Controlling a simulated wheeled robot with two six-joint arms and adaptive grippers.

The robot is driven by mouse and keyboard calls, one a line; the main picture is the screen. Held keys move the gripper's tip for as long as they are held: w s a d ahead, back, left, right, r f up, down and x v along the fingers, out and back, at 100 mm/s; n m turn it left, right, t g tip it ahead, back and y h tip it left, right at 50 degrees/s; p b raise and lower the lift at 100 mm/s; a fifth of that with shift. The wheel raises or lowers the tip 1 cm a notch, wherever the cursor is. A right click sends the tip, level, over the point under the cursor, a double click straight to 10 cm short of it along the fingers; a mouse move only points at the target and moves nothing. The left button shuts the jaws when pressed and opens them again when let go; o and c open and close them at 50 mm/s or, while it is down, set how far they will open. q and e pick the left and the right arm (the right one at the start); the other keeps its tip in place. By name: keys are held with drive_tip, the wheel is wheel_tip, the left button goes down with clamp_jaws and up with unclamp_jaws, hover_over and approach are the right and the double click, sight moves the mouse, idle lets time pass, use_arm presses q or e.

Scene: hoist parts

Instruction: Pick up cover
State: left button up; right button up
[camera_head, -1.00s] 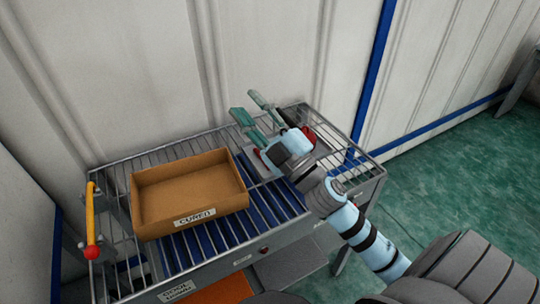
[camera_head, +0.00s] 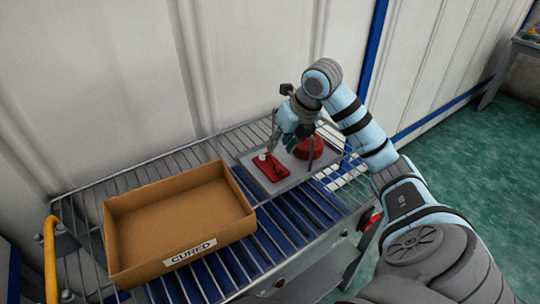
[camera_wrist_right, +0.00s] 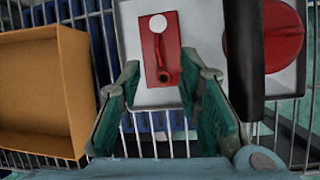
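Two red parts lie on a light grey tray (camera_head: 290,180); I cannot tell which one is the cover. One is a flat red rectangular plate (camera_head: 270,173) with a lever and a white disc on it. The other is a round red part (camera_head: 308,148). The wrist view also shows the plate (camera_wrist_right: 160,50) and, at the upper right, the round part (camera_wrist_right: 283,35), partly hidden by a dark bar. My right gripper (camera_wrist_right: 160,82) is open and empty, pointing down over the tray, with the plate showing beyond and between its fingers. My left gripper is not in view.
A brown open box (camera_head: 180,215) labelled CURED stands empty on the wire rack (camera_head: 75,215), left of the tray. A yellow handle (camera_head: 50,255) is at the rack's left end. The wall is close behind the rack.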

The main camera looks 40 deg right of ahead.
sight(267, 163)
drive_tip(key=x, duration=0.3)
drive_tip(key=w+x, duration=0.1)
drive_tip(key=x, duration=0.3)
drive_tip(key=shift+r+b, duration=0.15)
drive_tip(key=shift+b, duration=0.15)
clamp_jaws()
